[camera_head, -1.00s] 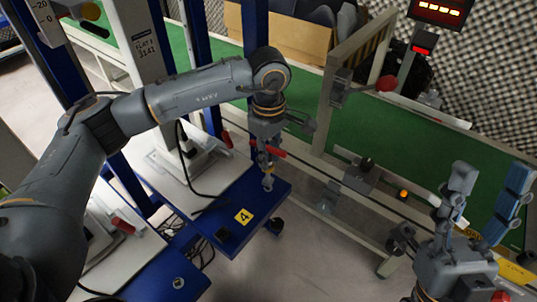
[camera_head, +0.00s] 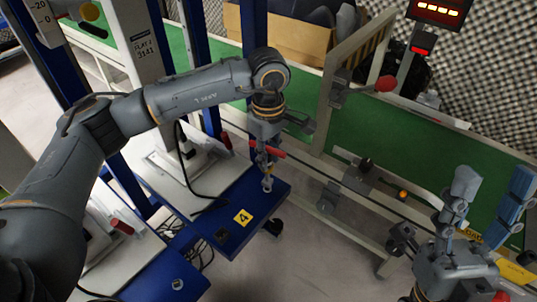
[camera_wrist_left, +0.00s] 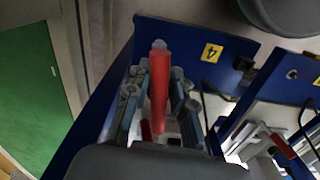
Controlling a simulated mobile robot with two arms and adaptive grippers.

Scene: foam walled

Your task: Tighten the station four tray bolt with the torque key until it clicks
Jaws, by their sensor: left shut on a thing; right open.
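My left gripper (camera_head: 267,150) points down over the blue tray (camera_head: 233,198) that has a yellow label "4" (camera_head: 243,217). It is shut on the torque key, whose red handle (camera_head: 270,153) crosses between the fingers. In the left wrist view the red handle (camera_wrist_left: 159,85) lies between the finger pads of the left gripper (camera_wrist_left: 157,100). The key's lower end is close to the tray near its corner; I cannot tell whether it touches. The bolt is hidden or too small to make out. My right gripper (camera_head: 490,205) is open and empty at the lower right.
A second blue tray (camera_head: 165,278) lies at the lower left, with cables between the trays. A pale framed rail (camera_head: 345,85) and a green conveyor belt (camera_head: 390,150) stand to the right. A red lit display (camera_head: 440,10) is at the top right. Grey floor is open at the bottom middle.

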